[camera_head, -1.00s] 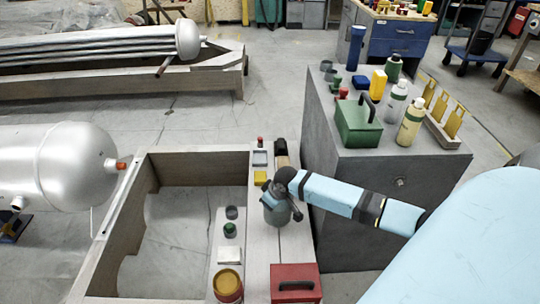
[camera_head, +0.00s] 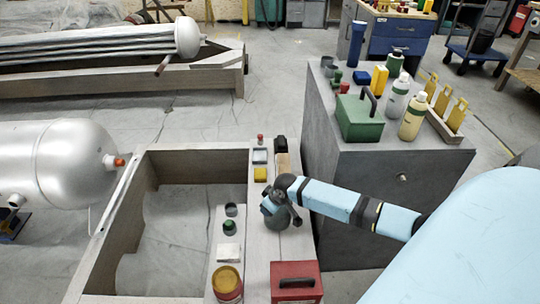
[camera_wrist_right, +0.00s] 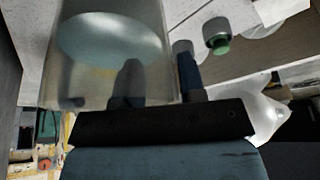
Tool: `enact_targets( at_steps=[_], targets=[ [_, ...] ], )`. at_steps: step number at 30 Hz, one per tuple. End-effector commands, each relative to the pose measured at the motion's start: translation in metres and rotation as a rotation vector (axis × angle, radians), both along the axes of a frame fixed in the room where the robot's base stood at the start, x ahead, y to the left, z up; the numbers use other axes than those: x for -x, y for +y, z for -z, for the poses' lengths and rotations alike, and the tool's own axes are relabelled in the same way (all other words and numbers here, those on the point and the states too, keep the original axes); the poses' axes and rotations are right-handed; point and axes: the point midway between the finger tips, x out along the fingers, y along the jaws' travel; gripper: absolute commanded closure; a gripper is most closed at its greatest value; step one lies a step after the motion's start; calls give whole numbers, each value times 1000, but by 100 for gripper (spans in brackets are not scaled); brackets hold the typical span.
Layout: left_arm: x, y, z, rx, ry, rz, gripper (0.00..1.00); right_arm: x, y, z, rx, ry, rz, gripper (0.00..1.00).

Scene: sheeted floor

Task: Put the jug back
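The jug (camera_head: 277,221) is a grey, rounded vessel on the pale plank at the right of the wooden frame. My right gripper (camera_head: 283,199) comes in from the right and covers its upper part. In the right wrist view the jug (camera_wrist_right: 85,60) looks like a large glassy cylinder close to the camera. The fingers of my right gripper (camera_wrist_right: 158,82) stand apart there. One overlaps the jug's wall and the other is just outside its right edge. I cannot tell whether they press on it. My left gripper is not in view.
A red toolbox (camera_head: 296,283) and a yellow-lidded can (camera_head: 227,284) stand in front. A grey cabinet (camera_head: 388,200) on the right bears a green box (camera_head: 359,120) and bottles.

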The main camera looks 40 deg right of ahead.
Motion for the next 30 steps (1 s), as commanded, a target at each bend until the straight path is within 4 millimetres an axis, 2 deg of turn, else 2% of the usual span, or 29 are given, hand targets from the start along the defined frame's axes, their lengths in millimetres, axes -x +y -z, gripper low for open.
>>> enact_targets(
  at_steps=[8,11,22,27,30],
  targets=[
    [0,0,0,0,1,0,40,0,0,-3,0,-1,-1,63],
    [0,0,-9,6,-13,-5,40,4,-1,-15,0,-1,-1,63],
    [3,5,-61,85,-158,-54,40,33,-7,-87,1,0,-1,63],
    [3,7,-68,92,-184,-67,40,42,-8,-107,-1,0,-1,63],
    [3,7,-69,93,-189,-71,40,44,-8,-112,-1,1,1,63]
  ],
)
